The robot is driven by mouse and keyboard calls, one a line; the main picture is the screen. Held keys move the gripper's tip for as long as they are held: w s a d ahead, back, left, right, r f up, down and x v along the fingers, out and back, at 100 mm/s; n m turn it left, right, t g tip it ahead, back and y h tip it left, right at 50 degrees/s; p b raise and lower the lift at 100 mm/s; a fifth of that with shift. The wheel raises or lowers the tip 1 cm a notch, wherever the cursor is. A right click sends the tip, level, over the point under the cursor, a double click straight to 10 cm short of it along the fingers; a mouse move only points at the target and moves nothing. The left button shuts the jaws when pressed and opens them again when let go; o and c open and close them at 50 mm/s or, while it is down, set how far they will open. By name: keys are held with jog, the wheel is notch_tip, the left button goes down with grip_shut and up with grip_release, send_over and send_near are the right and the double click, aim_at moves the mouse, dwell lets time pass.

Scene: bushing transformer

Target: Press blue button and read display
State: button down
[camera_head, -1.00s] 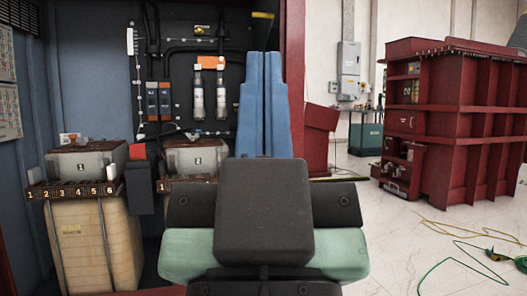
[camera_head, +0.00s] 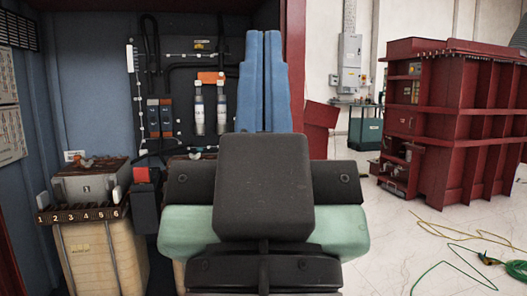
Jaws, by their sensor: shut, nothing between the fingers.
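My gripper (camera_head: 264,36) has two tall blue fingers pressed together, pointing up and away in the head view. They are shut with nothing visible between them. Their tips overlap the right part of a dark panel (camera_head: 180,85) inside an open blue cabinet. I cannot make out a blue button or a display. The black and green parts of my wrist and the fingers hide part of the cabinet's right side. I cannot tell whether the fingertips touch anything.
A numbered transformer (camera_head: 95,235) stands at the lower left, with a black box with a red top (camera_head: 144,195) beside it. Two clear tubes (camera_head: 198,108) hang on the panel. A red tank (camera_head: 450,120) stands at right. Cables (camera_head: 470,255) lie on the otherwise open white floor.

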notch_tip(320, 180, up, 38)
jog(key=p, duration=3.5)
jog(key=shift+f, duration=0.15)
